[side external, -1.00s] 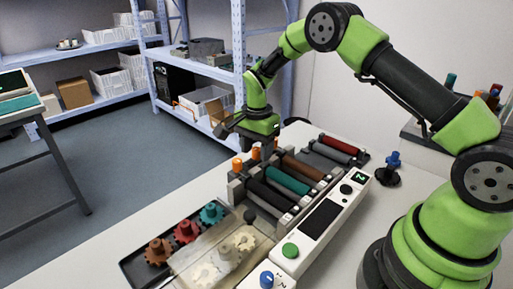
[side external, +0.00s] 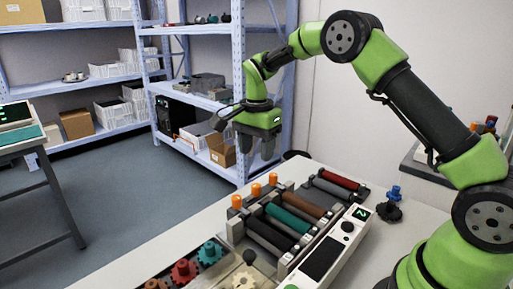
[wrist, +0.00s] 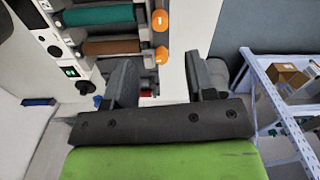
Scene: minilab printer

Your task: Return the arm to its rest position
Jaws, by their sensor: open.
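My gripper (side external: 259,150) is up in the air above the back edge of the white table, beyond the printer's rollers. In the wrist view my gripper (wrist: 165,82) shows two dark fingers spread apart with nothing between them. The printer (side external: 300,220) lies below and in front of it, with black, teal and brown rollers and several orange knobs along its far side. The gripper touches none of these.
The control panel (side external: 322,255) runs along the printer's near side. Red and teal gears (side external: 195,262) lie at the front left. A blue-topped black piece (side external: 390,205) stands on the right. Blue shelving (side external: 238,90) stands behind the gripper.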

